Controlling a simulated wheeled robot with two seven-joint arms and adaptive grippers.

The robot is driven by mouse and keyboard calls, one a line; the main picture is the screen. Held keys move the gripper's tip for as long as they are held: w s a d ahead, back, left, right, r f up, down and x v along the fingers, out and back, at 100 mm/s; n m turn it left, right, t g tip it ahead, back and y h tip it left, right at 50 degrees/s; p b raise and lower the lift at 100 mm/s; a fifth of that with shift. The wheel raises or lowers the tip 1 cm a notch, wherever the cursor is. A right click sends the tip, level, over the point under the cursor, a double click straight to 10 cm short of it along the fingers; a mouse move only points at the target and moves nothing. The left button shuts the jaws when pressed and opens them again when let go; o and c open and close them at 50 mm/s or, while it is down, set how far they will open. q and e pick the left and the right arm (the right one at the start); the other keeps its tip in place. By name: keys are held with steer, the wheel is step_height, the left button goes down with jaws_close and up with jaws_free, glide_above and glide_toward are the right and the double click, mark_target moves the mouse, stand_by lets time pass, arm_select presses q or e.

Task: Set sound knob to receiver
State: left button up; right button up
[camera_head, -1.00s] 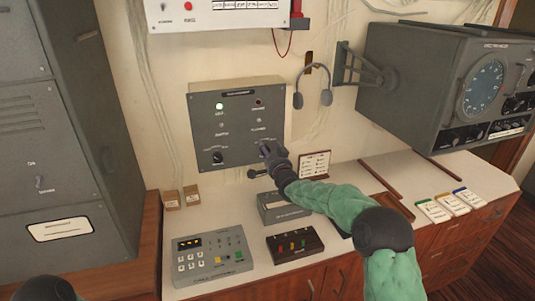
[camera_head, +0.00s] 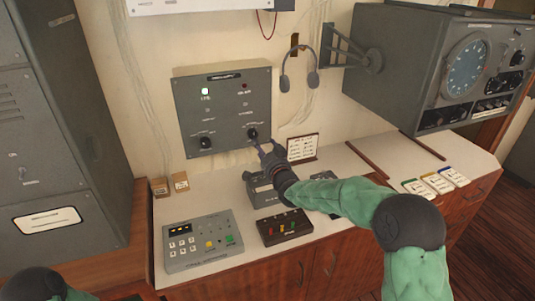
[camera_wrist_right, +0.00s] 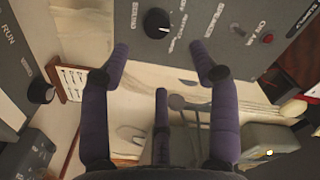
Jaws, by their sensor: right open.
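A grey wall panel (camera_head: 222,110) with a lit green lamp carries two black knobs along its lower part, a left knob (camera_head: 205,142) and a right knob (camera_head: 252,133). A black knob (camera_wrist_right: 157,22) with a white mark lies beyond the fingertips there. My left gripper is out of view.
A headset (camera_head: 298,70) hangs right of the panel. Below, the white counter holds a keypad console (camera_head: 203,243), a dark button box (camera_head: 284,228) and a small sign (camera_head: 303,148). A radar unit (camera_head: 425,65) juts out at right.

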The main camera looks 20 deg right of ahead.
steer(key=shift+s, duration=1.6)
steer(key=shift+r, duration=0.1)
